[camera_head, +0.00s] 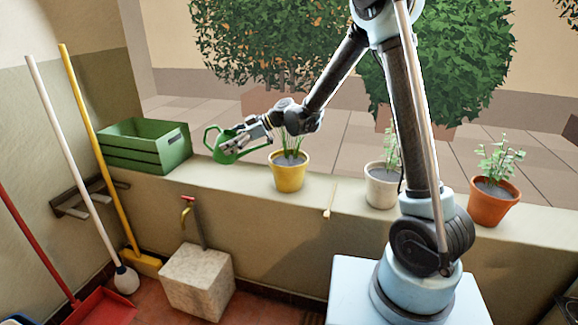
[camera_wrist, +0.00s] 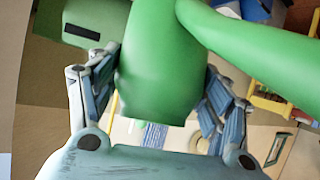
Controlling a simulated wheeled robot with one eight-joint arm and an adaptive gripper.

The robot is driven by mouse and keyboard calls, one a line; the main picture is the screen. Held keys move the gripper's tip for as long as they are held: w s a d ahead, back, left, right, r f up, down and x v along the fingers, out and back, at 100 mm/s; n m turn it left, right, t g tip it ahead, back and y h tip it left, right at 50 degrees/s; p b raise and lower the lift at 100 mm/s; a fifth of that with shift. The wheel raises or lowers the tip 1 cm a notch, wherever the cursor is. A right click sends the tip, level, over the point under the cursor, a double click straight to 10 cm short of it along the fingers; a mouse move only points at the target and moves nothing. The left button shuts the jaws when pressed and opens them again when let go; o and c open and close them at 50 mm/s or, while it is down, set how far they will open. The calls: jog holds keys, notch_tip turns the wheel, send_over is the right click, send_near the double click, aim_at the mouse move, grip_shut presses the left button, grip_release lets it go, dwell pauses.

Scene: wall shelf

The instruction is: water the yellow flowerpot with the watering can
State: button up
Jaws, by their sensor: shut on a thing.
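A green watering can (camera_head: 222,152) is held in the air above the ledge, left of the yellow flowerpot. My gripper (camera_head: 258,132) is shut on it. In the wrist view the green can (camera_wrist: 160,70) sits between the two fingers of my gripper (camera_wrist: 155,100), and a long green part runs to the upper right. The yellow flowerpot (camera_head: 290,178) stands upright on the ledge with dark soil and a green plant. My arm partly hides its plant. Whether any water is coming out cannot be seen.
A green crate (camera_head: 147,150) stands left on the ledge (camera_head: 235,178). A white pot (camera_head: 381,188) and a terracotta pot (camera_head: 492,205) stand to the right. A tap (camera_head: 187,205) rises by a stone block (camera_head: 198,278). Broom poles lean at the left.

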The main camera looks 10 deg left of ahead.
aim_at(225, 160)
jog(key=f, duration=0.2)
jog(key=a+f+h+b, duration=0.1)
jog(key=a+f+h, duration=0.1)
jog(key=f, duration=0.1)
jog(key=shift+s+f+t+b, duration=0.2)
jog(key=shift+f+t+b, duration=0.1)
jog(key=shift+f+b, duration=0.1)
jog(key=shift+a+f+h+b, duration=0.15)
jog(key=shift+f+h+b, duration=0.1)
jog(key=shift+f+h, duration=0.2)
jog(key=shift+a+f+h+b, duration=0.2)
jog(key=shift+f+h, duration=0.15)
jog(key=shift+f, duration=0.2)
jog(key=shift+d, duration=0.1)
